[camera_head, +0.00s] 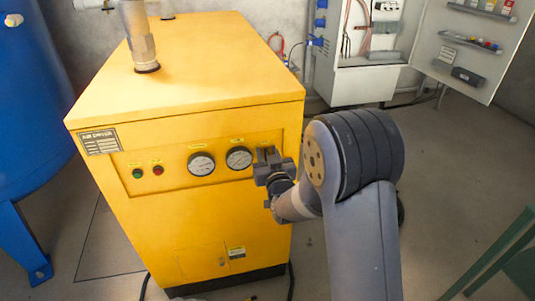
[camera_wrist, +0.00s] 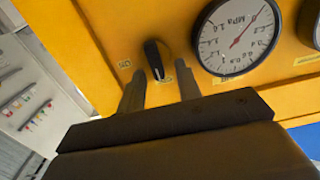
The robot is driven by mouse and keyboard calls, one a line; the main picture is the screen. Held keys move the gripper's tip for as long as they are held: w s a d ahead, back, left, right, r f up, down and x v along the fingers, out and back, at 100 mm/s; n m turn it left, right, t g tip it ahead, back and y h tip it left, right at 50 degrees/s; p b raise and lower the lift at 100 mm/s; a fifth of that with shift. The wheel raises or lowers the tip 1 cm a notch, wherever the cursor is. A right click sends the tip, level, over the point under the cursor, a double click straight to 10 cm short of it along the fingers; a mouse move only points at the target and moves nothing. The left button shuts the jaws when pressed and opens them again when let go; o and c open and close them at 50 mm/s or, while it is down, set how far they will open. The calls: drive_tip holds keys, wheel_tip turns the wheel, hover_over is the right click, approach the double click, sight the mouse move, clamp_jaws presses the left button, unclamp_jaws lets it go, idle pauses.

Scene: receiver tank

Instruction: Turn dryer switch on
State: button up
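The yellow air dryer (camera_head: 190,85) stands in the middle of the head view, its front panel toward me. In the wrist view its dark rotary switch (camera_wrist: 154,59) sits on the yellow panel, left of a round pressure gauge (camera_wrist: 238,35), with small labels on both sides. In the head view my gripper (camera_head: 268,160) is at the right end of the panel and hides the switch. In the wrist view my gripper (camera_wrist: 160,88) is open, its two fingers apart on either side of the switch's lower end. I cannot tell whether they touch it.
A green and a red indicator lamp (camera_head: 157,170) and two gauges (camera_head: 201,164) are on the panel's left and middle. A blue tank (camera_head: 30,90) stands at the left. An open electrical cabinet (camera_head: 365,60) is at the back right. A green frame (camera_head: 515,250) is at the lower right.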

drive_tip(key=shift+c, duration=0.4)
clamp_jaws()
drive_tip(key=m+b, duration=0.2)
drive_tip(key=b, duration=0.1)
drive_tip(key=m+b, duration=0.2)
drive_tip(key=b, duration=0.1)
drive_tip(key=d+f+m+b, duration=0.1)
drive_tip(key=m+b, duration=0.1)
drive_tip(key=b, duration=0.2)
drive_tip(key=shift+w+m, duration=0.15)
drive_tip(key=shift+m, duration=0.25)
drive_tip(key=m+b, duration=0.1)
drive_tip(key=b, duration=0.1)
drive_tip(key=m+b, duration=0.4)
drive_tip(key=shift+w+d+f, duration=0.1)
drive_tip(key=shift+d+f, duration=0.05)
drive_tip(key=shift+d, duration=0.1)
drive_tip(key=m+b, duration=0.1)
drive_tip(key=m, duration=0.1)
drive_tip(key=m+b, duration=0.1)
drive_tip(key=m, duration=0.1)
drive_tip(key=m+b, duration=0.1)
drive_tip(key=m, duration=0.1)
drive_tip(key=shift+d+f+b, duration=0.1)
drive_tip(key=shift+f+b, duration=0.15)
drive_tip(key=shift+b, duration=0.15)
